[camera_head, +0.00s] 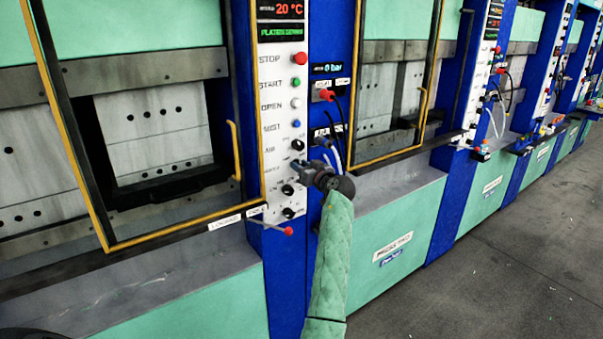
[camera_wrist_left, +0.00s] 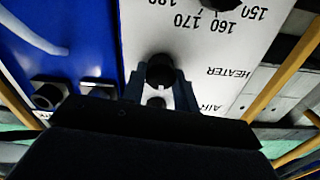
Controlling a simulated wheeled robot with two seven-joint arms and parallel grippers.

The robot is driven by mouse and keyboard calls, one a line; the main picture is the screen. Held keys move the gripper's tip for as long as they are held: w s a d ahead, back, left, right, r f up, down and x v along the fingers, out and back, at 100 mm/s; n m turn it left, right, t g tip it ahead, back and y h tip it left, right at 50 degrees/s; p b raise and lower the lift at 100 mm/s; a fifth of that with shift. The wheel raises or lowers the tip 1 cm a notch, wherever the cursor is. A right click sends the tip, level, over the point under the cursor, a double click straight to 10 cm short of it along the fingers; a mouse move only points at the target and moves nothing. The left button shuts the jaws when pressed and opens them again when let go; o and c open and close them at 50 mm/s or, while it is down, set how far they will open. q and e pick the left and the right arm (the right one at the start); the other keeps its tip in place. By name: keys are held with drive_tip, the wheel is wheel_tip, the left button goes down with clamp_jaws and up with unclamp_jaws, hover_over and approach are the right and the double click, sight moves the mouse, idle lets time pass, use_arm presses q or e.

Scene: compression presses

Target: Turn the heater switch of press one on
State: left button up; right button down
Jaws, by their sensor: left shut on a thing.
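The control panel (camera_head: 271,130) of the near press is a white strip with buttons and black knobs, under a display reading 20 °C. My left gripper (camera_head: 298,172) reaches the lower panel from the right and hides part of it. In the left wrist view the panel is upside down. There the gripper's two fingers (camera_wrist_left: 162,75) are shut on the black heater switch (camera_wrist_left: 158,68), level with the HEATER label (camera_wrist_left: 228,72). The switch's exact angle is hard to read. My right gripper is in neither view.
A second black knob by the AIR label (camera_wrist_left: 211,107) is close to the fingers. A temperature dial (camera_wrist_left: 220,4) is on the other side. A red-tipped lever (camera_head: 286,231) sticks out below the panel. Cables (camera_head: 334,140) hang on the blue column to the right.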

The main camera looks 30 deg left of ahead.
use_arm(q)
drive_tip(key=m+b, duration=0.1)
drive_tip(key=m, duration=0.4)
drive_tip(key=shift+w, duration=0.1)
drive_tip(key=shift+m, duration=1.2)
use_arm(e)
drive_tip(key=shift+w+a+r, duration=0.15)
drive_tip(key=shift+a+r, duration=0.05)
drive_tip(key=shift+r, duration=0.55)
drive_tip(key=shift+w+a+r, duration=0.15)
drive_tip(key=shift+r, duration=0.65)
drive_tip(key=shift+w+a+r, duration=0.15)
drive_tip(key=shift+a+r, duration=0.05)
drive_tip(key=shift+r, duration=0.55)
use_arm(q)
drive_tip(key=o, duration=1)
drive_tip(key=shift+d+f, duration=0.1)
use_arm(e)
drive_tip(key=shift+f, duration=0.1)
